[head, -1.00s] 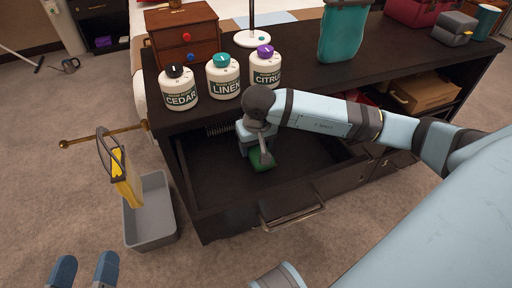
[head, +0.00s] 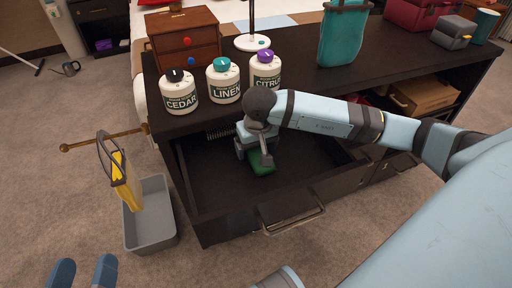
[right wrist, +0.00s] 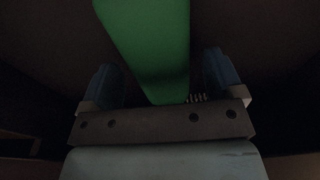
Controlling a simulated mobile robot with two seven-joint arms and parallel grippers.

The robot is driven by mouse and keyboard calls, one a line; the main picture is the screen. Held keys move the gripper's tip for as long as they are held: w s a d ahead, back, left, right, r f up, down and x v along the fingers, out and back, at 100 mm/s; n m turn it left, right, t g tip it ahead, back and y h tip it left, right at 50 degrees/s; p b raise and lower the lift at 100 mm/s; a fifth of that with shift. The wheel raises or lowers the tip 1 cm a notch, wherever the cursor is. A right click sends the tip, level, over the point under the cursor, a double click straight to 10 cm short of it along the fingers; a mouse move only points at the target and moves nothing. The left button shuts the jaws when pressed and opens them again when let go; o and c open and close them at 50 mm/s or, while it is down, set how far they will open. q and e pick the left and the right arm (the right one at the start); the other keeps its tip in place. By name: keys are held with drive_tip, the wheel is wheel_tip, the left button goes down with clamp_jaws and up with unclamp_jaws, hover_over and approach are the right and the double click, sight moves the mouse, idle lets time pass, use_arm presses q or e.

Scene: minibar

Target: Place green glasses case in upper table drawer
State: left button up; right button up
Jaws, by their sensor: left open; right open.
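The green glasses case (head: 262,163) lies in the open upper drawer (head: 215,192) of the dark table, partly hidden by my right gripper (head: 257,152). In the right wrist view the green case (right wrist: 150,45) extends between the two blue fingers of my right gripper (right wrist: 163,82). The fingers stand apart, with a gap on each side of the case. My left gripper (head: 83,272) is at the bottom left of the head view, open and empty, away from the drawer.
Three scent jars, cedar (head: 179,92), linen (head: 223,80) and citrus (head: 264,71), stand on the tabletop (head: 300,98) above the drawer. A small wooden chest (head: 185,42) is behind them. A grey bin (head: 150,220) is on the floor at left.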

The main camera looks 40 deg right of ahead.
sight(258, 151)
use_arm(q)
drive_tip(key=r+p, duration=0.1)
drive_tip(key=r+t+p, duration=0.1)
drive_tip(key=r, duration=0.1)
drive_tip(key=r+t+p, duration=0.1)
drive_tip(key=r, duration=0.1)
drive_tip(key=shift+s+a+r+n, duration=0.15)
drive_tip(key=shift+s+a+n, duration=0.05)
drive_tip(key=shift+a+n, duration=0.1)
use_arm(e)
wheel_tip(258, 151, up, 11)
drive_tip(key=s, duration=0.1)
drive_tip(key=shift+s+a, duration=0.15)
drive_tip(key=shift+a, duration=0.05)
